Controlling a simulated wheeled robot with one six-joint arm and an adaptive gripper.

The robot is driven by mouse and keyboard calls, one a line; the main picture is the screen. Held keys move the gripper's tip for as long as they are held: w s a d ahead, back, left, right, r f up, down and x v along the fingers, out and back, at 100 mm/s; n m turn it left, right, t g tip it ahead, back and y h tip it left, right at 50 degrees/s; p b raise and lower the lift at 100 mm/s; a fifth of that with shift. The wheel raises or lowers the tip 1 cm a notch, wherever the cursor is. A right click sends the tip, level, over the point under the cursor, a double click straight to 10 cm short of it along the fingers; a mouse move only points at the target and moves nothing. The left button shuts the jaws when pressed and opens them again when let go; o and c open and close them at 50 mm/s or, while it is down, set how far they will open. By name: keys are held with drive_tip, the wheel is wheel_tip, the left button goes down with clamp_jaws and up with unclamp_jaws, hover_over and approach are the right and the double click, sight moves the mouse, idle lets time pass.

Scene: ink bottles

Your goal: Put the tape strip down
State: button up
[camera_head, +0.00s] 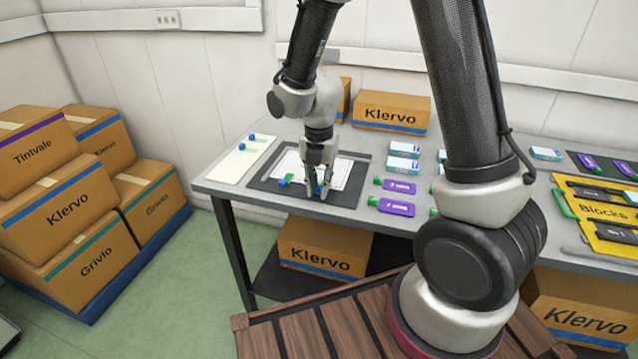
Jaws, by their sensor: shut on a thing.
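My gripper (321,192) points down over a white sheet (340,173) on a dark mat (267,184). It is shut on a small tape strip, mostly hidden by the fingers; a bit of blue (317,190) shows between them. The fingertips are low over the front part of the sheet; I cannot tell whether the strip touches it. Just left of the gripper, a green strip (290,174) with a blue piece (282,183) at its end lies across the sheet's left edge.
A pale board (236,167) with blue and green pieces lies left of the mat. Purple-labelled items (397,207) and small light boxes (404,150) stand to the right. A Klervo carton (391,113) stands behind. A yellow Blocks tray (607,228) is far right.

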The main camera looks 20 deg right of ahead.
sight(319, 187)
drive_tip(key=o, duration=0.7)
drive_tip(key=shift+c, duration=0.2)
wheel_tip(319, 187, up, 12)
drive_tip(key=s+d+r+m+t, duration=0.2)
drive_tip(key=s+d+r+m, duration=0.4)
drive_tip(key=m, duration=0.8)
drive_tip(key=s+d+r+m+t, duration=0.2)
drive_tip(key=s+d+r+m, duration=0.4)
drive_tip(key=s+d+m, duration=0.3)
drive_tip(key=s+m, duration=0.4)
drive_tip(key=m, duration=0.1)
drive_tip(key=shift+r+m, duration=0.15)
drive_tip(key=shift+m, duration=0.25)
drive_tip(key=shift+c, duration=0.4)
